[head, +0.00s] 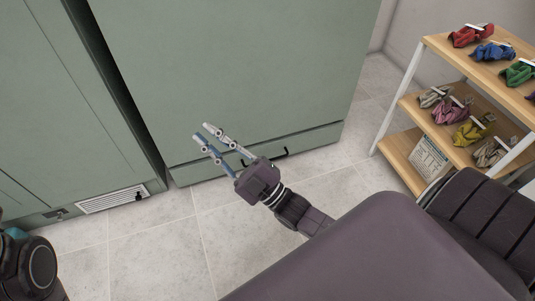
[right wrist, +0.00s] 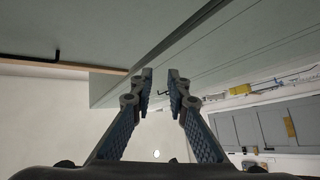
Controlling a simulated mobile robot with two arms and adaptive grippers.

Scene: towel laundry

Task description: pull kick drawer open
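The kick drawer (head: 318,137) is the low green strip at the bottom of the right-hand cabinet; its front looks flush with the cabinet. Its black bar handle (head: 286,152) shows partly in the head view, with its middle hidden behind my right gripper. My right gripper (head: 207,132) is open and empty, its fingers pointing left and up in front of the drawer, apart from the handle as far as I can tell. In the right wrist view the open fingers (right wrist: 160,73) have nothing between them, and a black handle (right wrist: 57,56) shows to their left. My left gripper is out of view.
A wooden shelf rack (head: 420,50) with several coloured cloths stands at the right. A left-hand cabinet (head: 70,110) with a white floor vent (head: 112,200) stands beside a dark gap. The tiled floor (head: 165,250) before the cabinets is clear.

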